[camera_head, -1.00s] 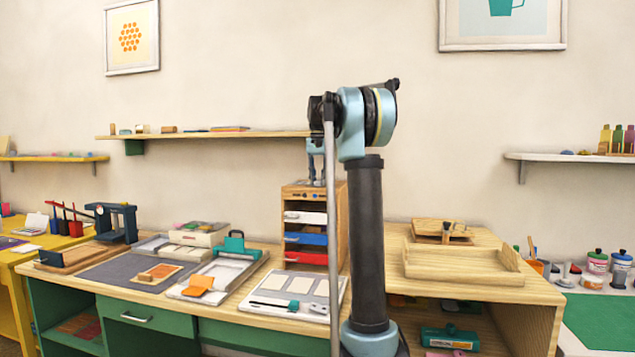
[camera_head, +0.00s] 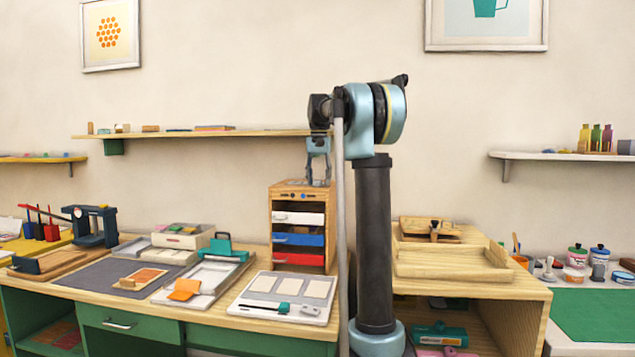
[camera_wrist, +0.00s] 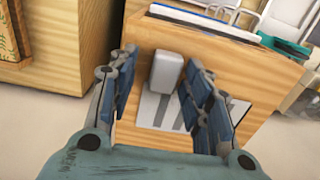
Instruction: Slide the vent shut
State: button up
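A pale vent plate (camera_wrist: 149,109) with dark slots lies on the wooden surface of the drawer cabinet, in the wrist view. A light grey block-like knob (camera_wrist: 166,72) stands up from the plate. My gripper (camera_wrist: 162,60) is open, with one blue-padded finger on each side of the knob. Gaps show between the fingers and the knob. The right finger hides part of the plate. In the head view, my gripper (camera_head: 318,180) points down at the top of the drawer cabinet (camera_head: 275,225); the vent cannot be made out there.
The cabinet's front has white, blue (camera_head: 298,239) and red drawers. A white board (camera_head: 245,303) and a tray with a green-handled part (camera_head: 222,246) lie on the desk to the left. A wooden tray (camera_head: 450,265) stands on the right. A wall shelf (camera_head: 190,135) runs behind my gripper.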

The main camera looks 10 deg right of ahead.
notch_tip(320, 180, up, 12)
dwell(0.7)
jog(key=shift+f, duration=0.1)
dwell(0.3)
